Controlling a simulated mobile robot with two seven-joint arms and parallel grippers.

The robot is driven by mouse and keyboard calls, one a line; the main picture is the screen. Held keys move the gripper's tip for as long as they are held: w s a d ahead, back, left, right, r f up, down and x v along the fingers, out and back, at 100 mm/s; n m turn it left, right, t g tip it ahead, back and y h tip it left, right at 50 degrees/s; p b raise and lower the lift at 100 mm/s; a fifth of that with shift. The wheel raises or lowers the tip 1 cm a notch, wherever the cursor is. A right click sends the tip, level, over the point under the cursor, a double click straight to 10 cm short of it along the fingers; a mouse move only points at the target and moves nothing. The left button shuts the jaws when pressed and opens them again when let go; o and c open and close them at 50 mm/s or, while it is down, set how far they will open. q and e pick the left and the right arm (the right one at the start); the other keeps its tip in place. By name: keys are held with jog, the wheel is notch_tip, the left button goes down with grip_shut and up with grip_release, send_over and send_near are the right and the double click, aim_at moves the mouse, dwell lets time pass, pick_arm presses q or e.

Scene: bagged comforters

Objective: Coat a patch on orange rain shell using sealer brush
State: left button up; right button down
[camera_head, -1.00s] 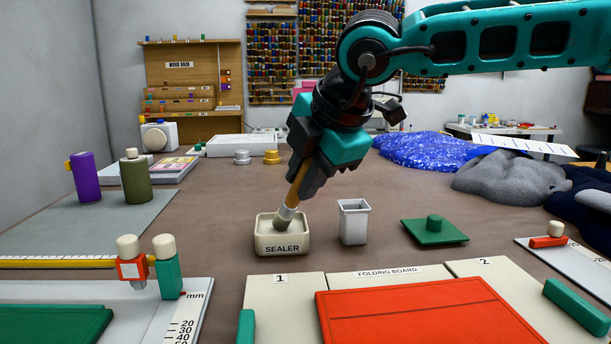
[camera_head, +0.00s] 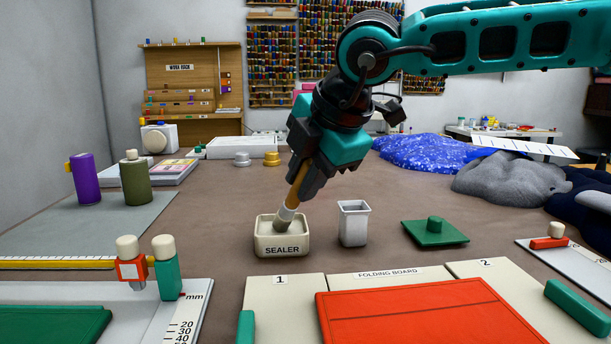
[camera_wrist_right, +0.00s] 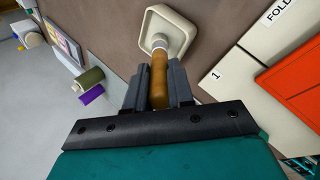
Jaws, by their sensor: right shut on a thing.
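My right gripper (camera_head: 311,176) is shut on the wooden handle of the sealer brush (camera_head: 292,201). The brush is tilted, with its head down inside the cream tray labelled SEALER (camera_head: 282,248). In the right wrist view the brush handle (camera_wrist_right: 159,80) sits between the two fingers (camera_wrist_right: 158,92), and its head is over the sealer tray (camera_wrist_right: 183,28). The orange rain shell (camera_head: 420,315) lies folded flat on the folding board (camera_head: 285,297) at the front. I cannot make out a patch on it. My left gripper is not in view.
A grey-white open cup (camera_head: 353,225) stands just right of the sealer tray. A green block with a knob (camera_head: 435,234) is further right. Purple (camera_head: 85,180) and olive (camera_head: 136,180) bottles stand at left. The brown table between tray and back is mostly clear.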

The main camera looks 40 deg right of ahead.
jog(key=shift+s+f, duration=0.1)
jog(key=shift+f, duration=0.1)
jog(key=shift+r+p, duration=1.1)
jog(key=shift+r, duration=1.35)
jog(key=shift+r+p, duration=0.6)
jog(key=shift+r, duration=0.65)
